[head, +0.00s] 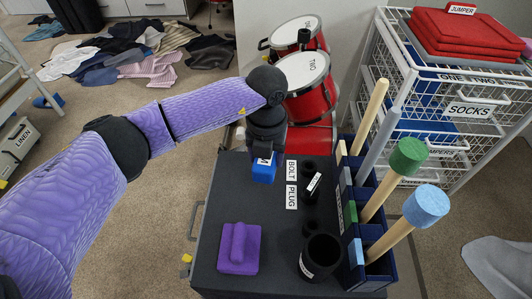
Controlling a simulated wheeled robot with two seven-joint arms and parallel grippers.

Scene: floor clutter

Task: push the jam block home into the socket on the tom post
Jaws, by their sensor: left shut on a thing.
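My left gripper (265,150) reaches in from the left, pointing down over the dark grey case top. It is shut on a blue block (263,174) with a partly covered white label, of which only an "M"-like letter shows; this looks like the jam block. I cannot tell whether the block touches the case top. To its right stand black round parts (310,167), one with a tilted white label too small to read. I cannot tell which part is the tom post, and no socket on it can be made out. My right gripper is not in view.
On the case (277,232) are a purple handled block (239,248), a black cup (321,257) and BOLT and PLUG labels. A dark blue rack (367,258) with upright mallets borders the right. Red drums (308,85) stand behind. The case's front middle is clear.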

